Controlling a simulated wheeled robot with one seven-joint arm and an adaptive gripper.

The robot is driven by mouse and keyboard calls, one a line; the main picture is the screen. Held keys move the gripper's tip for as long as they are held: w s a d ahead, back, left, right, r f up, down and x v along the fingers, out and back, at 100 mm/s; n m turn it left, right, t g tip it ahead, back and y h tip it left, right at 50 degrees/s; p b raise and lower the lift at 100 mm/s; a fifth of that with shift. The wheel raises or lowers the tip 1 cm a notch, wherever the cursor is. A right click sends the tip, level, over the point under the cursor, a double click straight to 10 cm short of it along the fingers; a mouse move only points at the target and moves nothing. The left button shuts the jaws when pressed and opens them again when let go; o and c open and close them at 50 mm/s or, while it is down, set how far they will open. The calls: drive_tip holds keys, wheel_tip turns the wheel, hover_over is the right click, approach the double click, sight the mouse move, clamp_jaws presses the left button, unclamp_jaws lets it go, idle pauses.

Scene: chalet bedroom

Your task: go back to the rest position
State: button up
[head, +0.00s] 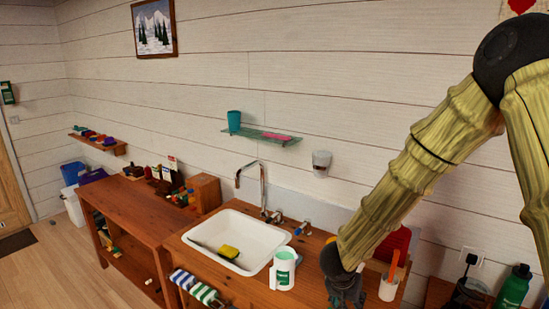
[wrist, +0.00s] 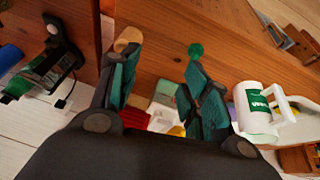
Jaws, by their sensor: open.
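My gripper (head: 345,290) hangs low over the right part of the wooden counter (head: 200,240) in the head view, at the end of my bent arm. In the wrist view the two fingers of my gripper (wrist: 162,62) stand apart with nothing held between them. Bare wood of the counter shows beyond the fingertips. A white mug with a green label (head: 284,266) stands left of my gripper, beside the sink. The mug also shows in the wrist view (wrist: 252,108), just right of the right finger and apart from it.
The white sink (head: 268,235) holds a yellow sponge (head: 229,252). A tall faucet (head: 263,185) rises behind it. A white cup with an orange-red item (head: 388,289) stands close right of my gripper. A green bottle (head: 513,288) is at far right. A glass shelf (head: 262,136) hangs above.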

drive_tip(key=s+d+f+n+b, duration=0.15)
drive_tip(key=s+f, duration=0.25)
drive_tip(key=f, duration=0.4)
drive_tip(key=s+d+f+n+b, duration=0.1)
drive_tip(key=s+d+f, duration=0.1)
drive_tip(key=s+f, duration=0.45)
drive_tip(key=s+f+n+g+y+b, duration=0.1)
drive_tip(key=s+f+b, duration=0.1)
drive_tip(key=s+f, duration=0.8)
drive_tip(key=s+a+f+n+g+y+b, duration=0.1)
drive_tip(key=s+f+n+g+y+b, duration=0.1)
drive_tip(key=s+f, duration=0.8)
drive_tip(key=s+b, duration=0.1)
drive_tip(key=s, duration=0.5)
drive_tip(key=shift+s+a, duration=0.15)
drive_tip(key=shift+s, duration=0.2)
